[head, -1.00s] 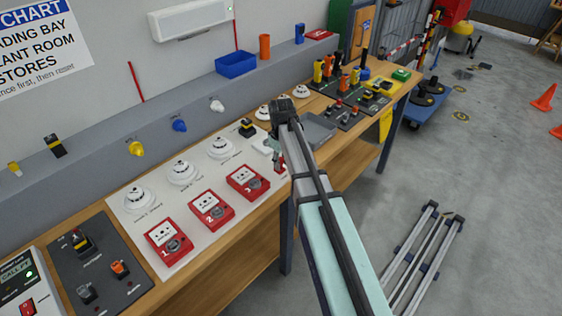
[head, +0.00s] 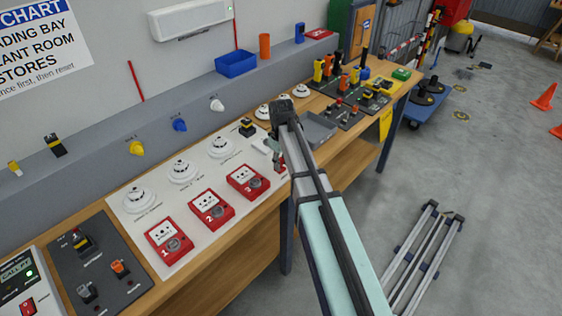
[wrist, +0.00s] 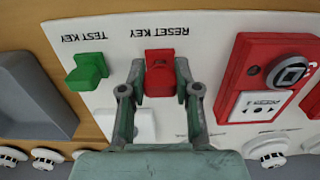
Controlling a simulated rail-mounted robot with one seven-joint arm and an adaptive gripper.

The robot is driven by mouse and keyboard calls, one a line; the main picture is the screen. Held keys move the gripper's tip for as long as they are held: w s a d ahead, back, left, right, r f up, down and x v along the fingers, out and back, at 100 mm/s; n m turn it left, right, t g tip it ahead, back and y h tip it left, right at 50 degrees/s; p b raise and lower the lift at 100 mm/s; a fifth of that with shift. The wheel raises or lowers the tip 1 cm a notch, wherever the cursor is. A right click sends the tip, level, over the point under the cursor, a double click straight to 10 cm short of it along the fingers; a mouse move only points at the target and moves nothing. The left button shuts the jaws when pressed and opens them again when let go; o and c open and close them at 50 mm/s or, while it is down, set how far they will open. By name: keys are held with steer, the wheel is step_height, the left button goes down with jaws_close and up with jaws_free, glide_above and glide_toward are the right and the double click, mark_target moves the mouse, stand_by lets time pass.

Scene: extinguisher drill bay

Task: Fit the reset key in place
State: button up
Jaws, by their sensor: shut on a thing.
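The reset key is a red block (wrist: 160,78) in the wrist view, at the panel spot labelled RESET KEY. My gripper (wrist: 160,68) is shut on it, with one finger on each side. Its underside is hidden, so I cannot tell whether it still touches the panel. In the head view my gripper (head: 277,158) is low over the right end of the white panel (head: 190,235), and a bit of red shows beside it. A green test key (wrist: 87,71) is at the TEST KEY label, to the left in the wrist view.
A red call point (wrist: 268,78) with a round keyed face is right of my gripper in the wrist view. Call point 3 (head: 248,182) shows in the head view. A white block (wrist: 132,125) lies close by my fingers. A grey tray (wrist: 25,92) is at left.

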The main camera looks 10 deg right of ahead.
steer(key=shift+f, duration=0.55)
steer(key=o, duration=1.2)
steer(key=shift+o, duration=0.2)
steer(key=shift+r, duration=0.1)
steer(key=shift+r+p, duration=1.95)
steer(key=shift+r, duration=1.5)
